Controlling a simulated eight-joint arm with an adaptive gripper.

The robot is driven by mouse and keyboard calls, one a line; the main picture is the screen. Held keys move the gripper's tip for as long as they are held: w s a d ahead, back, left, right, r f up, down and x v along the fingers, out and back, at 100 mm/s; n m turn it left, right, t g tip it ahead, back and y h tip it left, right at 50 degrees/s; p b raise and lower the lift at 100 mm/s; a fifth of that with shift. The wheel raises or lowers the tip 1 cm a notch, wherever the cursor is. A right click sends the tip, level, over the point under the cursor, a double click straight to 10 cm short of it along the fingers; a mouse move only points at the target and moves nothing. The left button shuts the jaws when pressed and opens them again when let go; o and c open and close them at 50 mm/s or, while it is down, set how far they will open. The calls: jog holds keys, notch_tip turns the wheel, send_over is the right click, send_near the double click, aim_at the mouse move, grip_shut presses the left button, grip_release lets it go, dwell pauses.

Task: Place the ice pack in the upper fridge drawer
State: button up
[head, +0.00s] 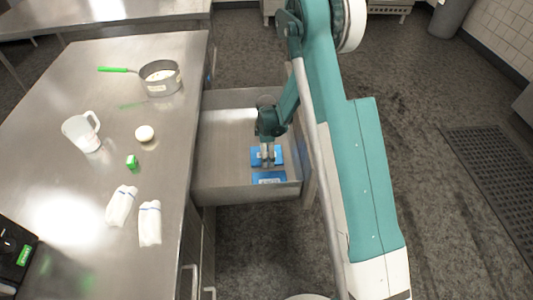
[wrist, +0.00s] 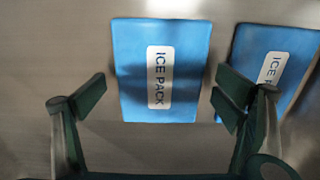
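The fridge drawer (head: 225,145) is pulled out beside the steel counter. A blue ice pack (head: 278,157) lies flat on its floor, partly hidden by my gripper (head: 267,160). In the wrist view this ice pack (wrist: 132,72) lies between and beyond my fingers, label showing. A second blue ice pack (head: 258,178) lies near the drawer wall; in the wrist view it is partly cut off at the right (wrist: 287,50). My gripper (wrist: 158,98) is open and empty, its fingers apart, down inside the drawer. I cannot tell its exact height above the packs.
The left part of the drawer floor is clear. The drawer walls surround my gripper.

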jog(key=shift+r, duration=0.1)
notch_tip(320, 180, up, 12)
jog(key=p, duration=0.3)
dwell(0.7)
dwell(0.4)
jog(key=shift+r, duration=0.1)
